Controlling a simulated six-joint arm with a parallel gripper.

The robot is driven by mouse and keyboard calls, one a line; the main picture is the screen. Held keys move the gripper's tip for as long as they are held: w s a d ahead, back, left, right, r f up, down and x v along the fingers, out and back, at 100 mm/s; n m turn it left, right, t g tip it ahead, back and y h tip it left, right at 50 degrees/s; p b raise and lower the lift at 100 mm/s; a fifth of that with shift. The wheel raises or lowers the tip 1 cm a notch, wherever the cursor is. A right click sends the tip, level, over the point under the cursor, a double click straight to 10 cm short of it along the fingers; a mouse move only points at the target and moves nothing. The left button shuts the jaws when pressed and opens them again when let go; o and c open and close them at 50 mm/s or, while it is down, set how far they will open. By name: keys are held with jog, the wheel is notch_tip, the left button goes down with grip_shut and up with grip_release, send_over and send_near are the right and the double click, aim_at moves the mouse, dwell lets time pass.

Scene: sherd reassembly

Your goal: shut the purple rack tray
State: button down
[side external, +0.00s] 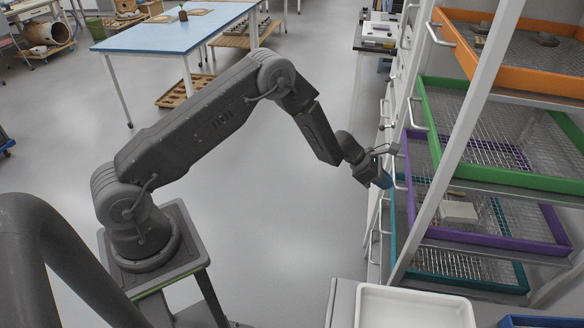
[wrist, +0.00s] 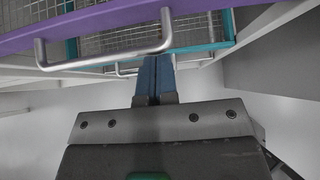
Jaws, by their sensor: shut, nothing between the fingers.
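The purple rack tray (side external: 490,241) is a mesh-bottomed drawer between the green and teal trays in the side external view, with a pale block lying in it. Its purple front (wrist: 95,22) crosses the top of the wrist view, with a silver bar handle (wrist: 105,58) on it. I cannot tell exactly how far the tray stands out of the rack. My gripper (side external: 387,182) is at the tray's front, beside the handles. In the wrist view its blue fingers (wrist: 155,60) are together and empty, close to the right end of the handle; contact is unclear.
The orange tray (side external: 545,80) and green tray (side external: 500,178) sit above, and the teal tray (side external: 470,284) sits below. A white rack post (side external: 455,140) stands in front. A white bin (side external: 415,308) is at the lower right. The floor left of the rack is clear.

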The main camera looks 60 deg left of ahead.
jog(key=shift+w+d, duration=0.2)
jog(key=shift+d, duration=0.1)
jog(key=s+a+r, duration=0.6)
jog(key=s+a, duration=0.2)
jog(key=a, duration=0.1)
jog(key=s+d+r+m+g, duration=0.1)
jog(key=s+d+r+m, duration=0.5)
jog(key=r, duration=0.3)
jog(key=s+d+r+m+g, duration=0.2)
jog(key=s+d+r+m, duration=0.2)
jog(key=s+r+m, duration=0.35)
jog(key=s+a+r+m+y, duration=0.1)
jog(key=s+r+m+y, duration=0.2)
jog(key=s+m, duration=0.3)
jog(key=s+a+r+m+t+y, duration=0.1)
jog(key=s+r+m+y, duration=0.3)
jog(key=s+m, duration=0.3)
jog(key=shift+s+a+t, duration=0.3)
jog(key=shift+s+a, duration=0.05)
jog(key=shift+s, duration=2.4)
